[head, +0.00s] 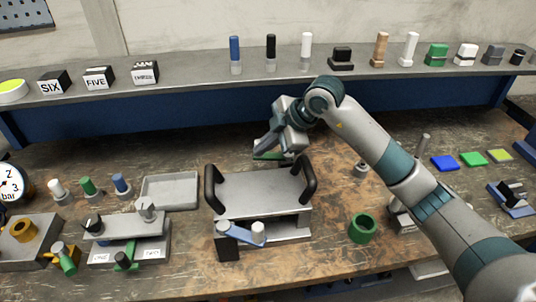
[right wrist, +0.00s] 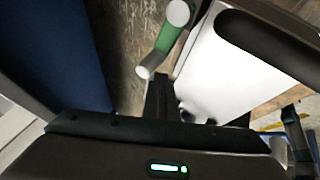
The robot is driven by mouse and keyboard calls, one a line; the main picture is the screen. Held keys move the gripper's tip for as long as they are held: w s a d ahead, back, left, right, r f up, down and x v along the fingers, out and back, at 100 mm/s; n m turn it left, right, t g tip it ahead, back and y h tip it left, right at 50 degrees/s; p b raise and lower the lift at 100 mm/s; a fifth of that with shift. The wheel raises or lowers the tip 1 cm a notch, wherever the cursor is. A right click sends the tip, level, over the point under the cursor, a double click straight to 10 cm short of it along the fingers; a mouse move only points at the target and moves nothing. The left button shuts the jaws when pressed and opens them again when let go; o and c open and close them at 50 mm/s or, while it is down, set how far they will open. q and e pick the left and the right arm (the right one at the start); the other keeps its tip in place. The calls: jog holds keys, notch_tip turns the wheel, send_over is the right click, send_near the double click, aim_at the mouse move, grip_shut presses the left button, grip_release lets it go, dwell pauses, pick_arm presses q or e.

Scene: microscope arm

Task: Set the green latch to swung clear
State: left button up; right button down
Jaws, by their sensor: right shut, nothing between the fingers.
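The green latch (head: 262,154) sits at the back edge of a grey plate with two black handles (head: 262,190), partly hidden by my right gripper in the head view. In the right wrist view it shows as a green bar (right wrist: 176,36) with a pale round knob at each end. My right gripper (head: 264,146) is shut and empty, pointing down at the latch. In the right wrist view its dark finger (right wrist: 160,95) is close to the lower knob; I cannot tell whether they touch. A blue latch (head: 240,233) lies across the plate's front side. My left gripper is out of view.
A shelf (head: 190,70) with several blocks and pegs runs along the back. A grey tray (head: 170,191) and a clamp fixture (head: 128,235) stand to the left. A green ring (head: 362,228) stands at the front right. Bare bench lies left of the latch.

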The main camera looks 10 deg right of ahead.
jog(key=shift+w+d+b, duration=0.2)
jog(key=shift+w+b, duration=0.1)
jog(key=shift+w, duration=0.85)
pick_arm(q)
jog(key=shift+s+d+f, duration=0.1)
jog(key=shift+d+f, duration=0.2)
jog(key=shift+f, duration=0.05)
